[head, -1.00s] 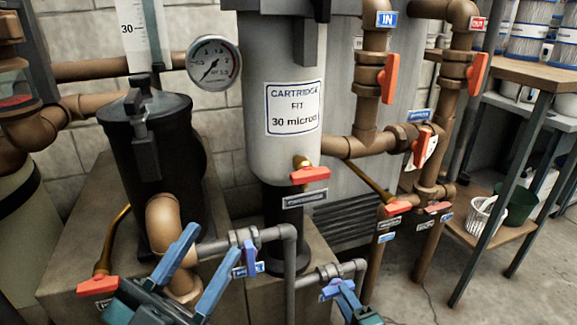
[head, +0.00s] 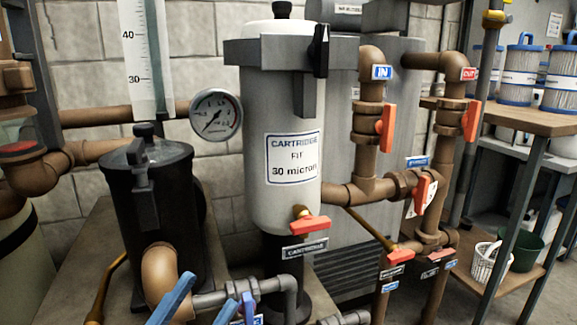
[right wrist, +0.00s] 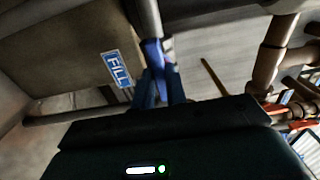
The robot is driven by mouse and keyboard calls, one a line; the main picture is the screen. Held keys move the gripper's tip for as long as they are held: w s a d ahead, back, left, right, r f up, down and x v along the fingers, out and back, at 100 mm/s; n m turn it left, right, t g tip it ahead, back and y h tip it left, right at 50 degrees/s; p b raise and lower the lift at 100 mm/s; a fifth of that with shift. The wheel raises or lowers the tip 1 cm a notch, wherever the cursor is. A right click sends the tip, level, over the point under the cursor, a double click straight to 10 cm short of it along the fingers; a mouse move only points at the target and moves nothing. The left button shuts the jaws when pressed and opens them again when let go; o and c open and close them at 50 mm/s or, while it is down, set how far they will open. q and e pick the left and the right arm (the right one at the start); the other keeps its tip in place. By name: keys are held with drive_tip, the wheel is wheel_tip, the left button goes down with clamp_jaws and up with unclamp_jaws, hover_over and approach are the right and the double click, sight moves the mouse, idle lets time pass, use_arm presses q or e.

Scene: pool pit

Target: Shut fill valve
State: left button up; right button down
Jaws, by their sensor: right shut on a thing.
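In the right wrist view, a blue valve handle (right wrist: 153,52) sits on a grey pipe beside a blue label reading FILL (right wrist: 117,68). My right gripper (right wrist: 160,82) is shut on this handle. The right gripper and the fill valve are below the edge of the head view. My left gripper (head: 211,290) shows at the bottom of the head view, its two blue fingers apart with nothing between them. Just right of it is another blue valve handle (head: 248,305) on a grey pipe; its label is cut off.
A grey cartridge filter (head: 283,105) and a black strainer pot (head: 150,210) stand behind the pipes. Brown pipes carry several orange valve handles, one of them on the IN pipe (head: 386,128). A shelf bench (head: 520,95) with cartridges stands at right.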

idle(0.3)
drive_tip(key=m+b, duration=0.1)
drive_tip(key=m, duration=1.7)
drive_tip(key=shift+m+b, duration=0.3)
drive_tip(key=shift+b, duration=0.05)
drive_tip(key=c, duration=1.3)
unclamp_jaws()
drive_tip(key=shift+f, duration=0.1)
drive_tip(key=v, duration=0.7)
drive_tip(key=shift+p, duration=0.4)
